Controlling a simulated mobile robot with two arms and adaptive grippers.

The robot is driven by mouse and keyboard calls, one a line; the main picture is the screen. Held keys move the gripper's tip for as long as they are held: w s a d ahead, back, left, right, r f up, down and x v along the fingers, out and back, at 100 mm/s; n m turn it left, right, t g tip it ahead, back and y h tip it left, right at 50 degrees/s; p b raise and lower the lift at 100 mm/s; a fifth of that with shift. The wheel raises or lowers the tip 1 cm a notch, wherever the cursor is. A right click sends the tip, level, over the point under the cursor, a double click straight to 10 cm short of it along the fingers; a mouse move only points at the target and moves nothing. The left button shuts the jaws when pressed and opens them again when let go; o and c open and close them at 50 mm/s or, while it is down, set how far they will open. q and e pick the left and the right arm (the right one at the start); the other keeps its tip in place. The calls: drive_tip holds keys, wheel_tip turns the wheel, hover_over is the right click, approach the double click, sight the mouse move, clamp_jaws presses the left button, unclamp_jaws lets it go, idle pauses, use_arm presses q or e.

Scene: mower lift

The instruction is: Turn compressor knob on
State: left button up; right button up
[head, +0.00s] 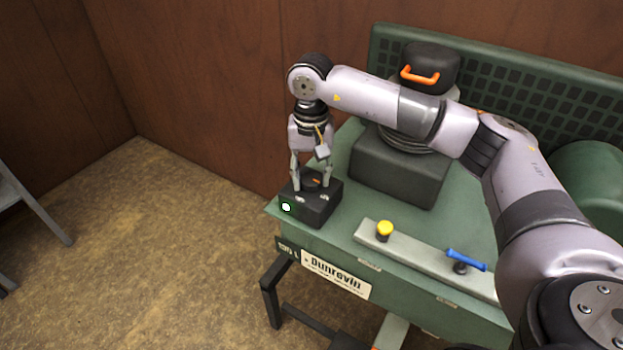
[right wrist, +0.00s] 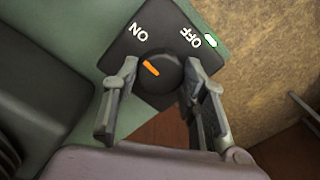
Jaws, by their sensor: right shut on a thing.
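The compressor knob (right wrist: 157,76) is a round black dial with an orange pointer line, set on a black switch box (head: 318,207) with white ON and OFF marks. In the right wrist view the pointer aims up and left, toward the ON side. My right gripper (head: 312,182) reaches down from above, shut on the knob with a finger on each side; its fingers also show in the right wrist view (right wrist: 160,88). My left gripper is not in view.
The green compressor (head: 335,250) carries a dark motor block (head: 398,170) with an orange handle (head: 420,76). A grey strip with a yellow knob (head: 384,230) and a blue lever (head: 466,260) lies right of the switch box. Open floor (head: 150,250) is at the left.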

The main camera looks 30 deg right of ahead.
sight(311, 178)
drive_tip(key=shift+w+r+n, duration=0.1)
drive_tip(key=shift+r+n, duration=0.1)
drive_tip(key=shift+n, duration=0.2)
drive_tip(key=o, duration=0.9)
drive_tip(key=shift+c, duration=0.2)
drive_tip(key=o, duration=0.3)
drive_tip(key=shift+f, duration=0.15)
wheel_tip(311, 178, up, 12)
